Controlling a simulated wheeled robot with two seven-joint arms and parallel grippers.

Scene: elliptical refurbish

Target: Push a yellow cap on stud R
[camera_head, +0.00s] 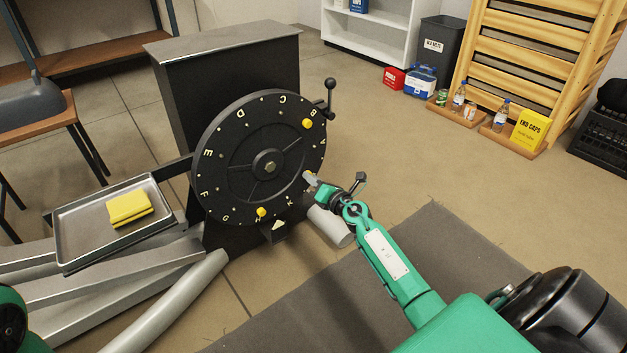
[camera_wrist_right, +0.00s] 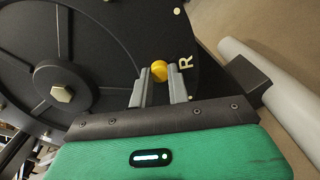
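The black wheel (camera_head: 233,165) stands upright with letters around its rim. A yellow cap (camera_wrist_right: 159,71) sits beside the letter R (camera_wrist_right: 185,63) in the right wrist view. My right gripper (camera_wrist_right: 160,80) has one finger on each side of this cap, and the fingertips appear to touch it. In the head view my right gripper (camera_head: 312,180) is at the wheel's right rim. The stud at R is hidden, so I cannot tell how far the cap sits on it. Other yellow caps show on the wheel near the upper right (camera_head: 307,123) and at the bottom (camera_head: 262,212). My left gripper is out of view.
A metal tray (camera_head: 80,232) with a yellow block (camera_head: 129,207) is left of the wheel. A crank handle (camera_head: 330,95) sticks out at the wheel's upper right. A yellow END CAPS box (camera_head: 532,130) stands at the back right. Open floor lies right of the wheel.

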